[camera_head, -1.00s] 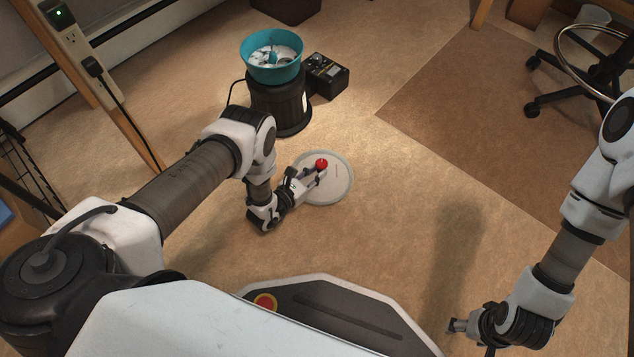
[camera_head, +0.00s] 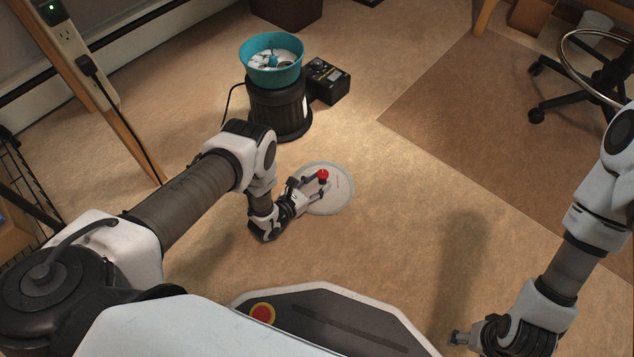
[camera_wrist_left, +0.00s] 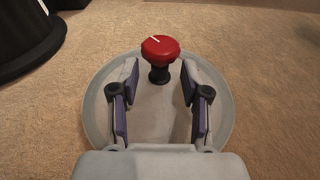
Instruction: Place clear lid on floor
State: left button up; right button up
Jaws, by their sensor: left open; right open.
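The clear lid (camera_head: 340,196) is a pale round disc with a red knob (camera_head: 323,174) on a dark stem. It lies flat, apparently on the carpet floor. In the left wrist view the lid (camera_wrist_left: 222,125) spreads under my left gripper, and the red knob (camera_wrist_left: 160,48) stands upright just beyond the fingertips. My left gripper (camera_head: 317,184) is open over the lid, with its fingers (camera_wrist_left: 160,72) spread to either side and apart from the knob. My right gripper (camera_head: 456,338) is open and empty above the floor at lower right.
A black cylindrical tumbler (camera_head: 280,110) bearing a teal bowl (camera_head: 264,75) stands behind the lid, beside a black control box (camera_head: 328,82). A wheeled chair (camera_head: 572,85) is at upper right. Carpet (camera_head: 400,210) right of the lid is clear.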

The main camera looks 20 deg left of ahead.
pick_arm(q)
jog(key=shift+s+r+p, duration=0.25)
jog(key=shift+p, duration=0.05)
jog(key=p+v, duration=0.6)
jog(key=v, duration=0.5)
jog(key=shift+w+a+r, duration=0.1)
jog(key=shift+r, duration=0.05)
jog(key=shift+s+a, duration=0.1)
jog(key=shift+s, duration=0.25)
